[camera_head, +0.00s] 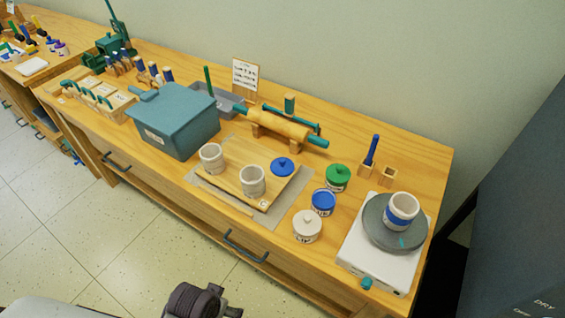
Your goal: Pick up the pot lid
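A blue lid with a small knob (282,167) lies on the wooden board (232,177), right of two grey-white cups. An open blue-rimmed pot (323,203) stands to its lower right, with no lid on it. A green pot with its lid on (338,177) and a white pot with its lid on (307,226) stand near it. A dark part of my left gripper (197,302) shows at the bottom edge, in front of the table and well away from the lid. Its fingertips cannot be made out. My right gripper is not in view.
A large teal box (173,119) stands left of the board. A rolling pin on a stand (279,126) lies behind it. At right a turntable (380,226) holds a blue-banded cup (401,209).

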